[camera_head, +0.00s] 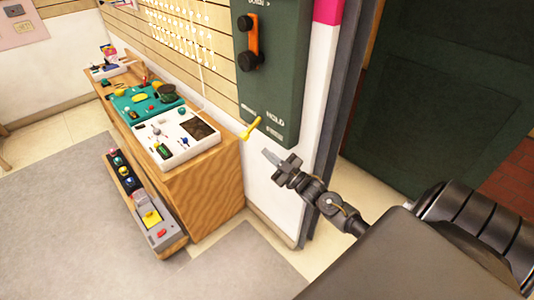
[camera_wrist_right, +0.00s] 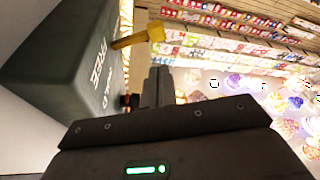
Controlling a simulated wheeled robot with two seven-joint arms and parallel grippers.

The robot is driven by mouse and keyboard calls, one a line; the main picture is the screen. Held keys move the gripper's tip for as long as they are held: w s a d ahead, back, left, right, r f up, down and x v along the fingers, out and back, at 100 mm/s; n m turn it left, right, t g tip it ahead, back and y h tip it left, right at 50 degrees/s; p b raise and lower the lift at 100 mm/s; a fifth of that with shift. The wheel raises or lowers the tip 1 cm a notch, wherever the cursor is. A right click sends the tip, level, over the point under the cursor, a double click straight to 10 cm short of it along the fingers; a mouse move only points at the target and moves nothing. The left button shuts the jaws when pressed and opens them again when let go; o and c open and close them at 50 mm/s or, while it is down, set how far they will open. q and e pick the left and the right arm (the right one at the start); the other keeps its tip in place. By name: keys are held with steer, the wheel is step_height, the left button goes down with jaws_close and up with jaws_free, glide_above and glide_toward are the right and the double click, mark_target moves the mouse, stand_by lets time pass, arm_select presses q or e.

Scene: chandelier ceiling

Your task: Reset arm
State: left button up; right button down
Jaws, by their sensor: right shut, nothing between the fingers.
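My right gripper (camera_head: 273,158) is shut and empty in the head view. It is in the air in front of the wall, just below a dark green wall box (camera_head: 277,75). In the right wrist view the shut fingers (camera_wrist_right: 157,87) point away from the camera. The green box, with raised lettering, shows there at the left (camera_wrist_right: 75,65). A yellow handle (camera_head: 251,128) sticks out at the box's lower left, close to the fingertips but apart from them. It also shows in the right wrist view (camera_wrist_right: 138,38). My left gripper is in neither view.
A wooden bench (camera_head: 205,190) with several trays of small items stands left of the gripper. A grey low unit with buttons (camera_head: 150,215) sits at its front. An orange-and-black handset (camera_head: 248,42) is on the green box. A dark green door (camera_head: 440,90) is at right. Grey floor is open at left.

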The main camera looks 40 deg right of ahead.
steer(key=shift+d, duration=0.1)
stand_by(0.3)
steer(key=s+d+f+m+g+h, duration=0.1)
steer(key=d+f+m+g+h, duration=0.15)
steer(key=f, duration=0.75)
steer(key=s+d+f+m+g+h, duration=0.1)
steer(key=s+f+g+h, duration=0.15)
steer(key=f, duration=0.65)
steer(key=s+a+f+m+g, duration=0.1)
steer(key=s+f+g, duration=0.2)
steer(key=s+f, duration=0.35)
steer(key=s+f+g, duration=0.3)
steer(key=s+f, duration=0.1)
steer(key=f, duration=0.6)
steer(key=s+a+f+g, duration=0.3)
steer(key=s+a+f, duration=0.1)
steer(key=s, duration=0.7)
steer(key=s+a+f+g, duration=0.3)
steer(key=s+a+f, duration=0.2)
steer(key=s, duration=0.7)
steer(key=s+a+f+g, duration=0.3)
steer(key=s+a+f, duration=0.2)
steer(key=s, duration=0.6)
step_height(320, 180, down, 2)
steer(key=shift+s+f+m, duration=0.1)
steer(key=shift+s+m, duration=0.15)
steer(key=shift+m, duration=0.1)
